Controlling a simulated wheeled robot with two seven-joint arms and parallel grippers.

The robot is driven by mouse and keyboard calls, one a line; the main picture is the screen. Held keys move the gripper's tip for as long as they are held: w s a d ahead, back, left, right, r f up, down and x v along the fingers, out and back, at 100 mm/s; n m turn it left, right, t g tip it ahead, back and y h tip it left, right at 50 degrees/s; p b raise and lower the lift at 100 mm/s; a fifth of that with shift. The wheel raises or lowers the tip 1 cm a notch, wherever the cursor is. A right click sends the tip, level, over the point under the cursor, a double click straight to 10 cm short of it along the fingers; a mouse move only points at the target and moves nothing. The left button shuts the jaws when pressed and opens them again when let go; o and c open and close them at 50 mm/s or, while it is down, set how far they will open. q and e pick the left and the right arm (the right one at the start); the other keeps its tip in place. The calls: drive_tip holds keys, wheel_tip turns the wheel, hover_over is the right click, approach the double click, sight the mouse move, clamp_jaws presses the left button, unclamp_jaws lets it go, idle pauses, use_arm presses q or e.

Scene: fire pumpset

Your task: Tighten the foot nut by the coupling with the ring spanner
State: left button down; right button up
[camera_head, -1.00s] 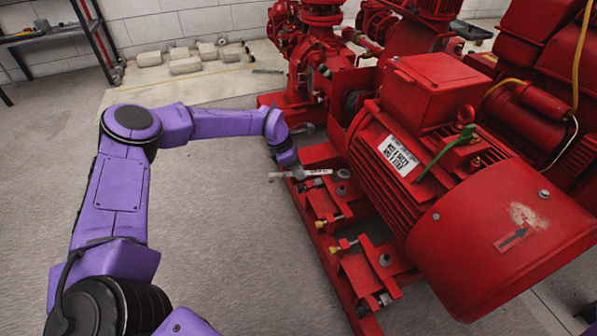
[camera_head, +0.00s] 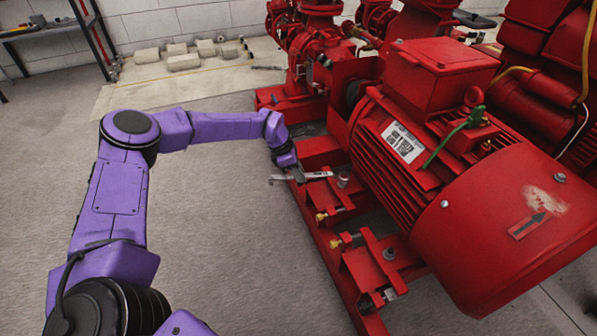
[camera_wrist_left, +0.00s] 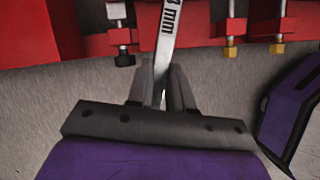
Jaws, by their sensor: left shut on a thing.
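The ring spanner (camera_head: 316,175) is a flat silver bar with dark lettering. In the head view it lies across the near edge of the red frame, its right end close to the foot nut by the coupling (camera_head: 343,180). I cannot tell whether its ring sits around the nut. My left gripper (camera_head: 297,174) is shut on the spanner's handle. In the left wrist view the spanner (camera_wrist_left: 168,45) runs up from between the left gripper's fingers (camera_wrist_left: 161,92), and its far end is out of frame. My right gripper is not in view.
Another foot nut (camera_head: 389,254) and brass-tipped side bolts (camera_head: 335,243) are nearer. Grey floor (camera_head: 225,240) is clear on the left.

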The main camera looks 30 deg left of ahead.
use_arm(q)
drive_tip(key=shift+f+b, duration=0.8)
drive_tip(key=shift+f, duration=0.1)
drive_tip(key=shift+f+b, duration=0.5)
drive_tip(key=shift+f, duration=0.15)
drive_tip(key=shift+f, duration=0.15)
idle(0.4)
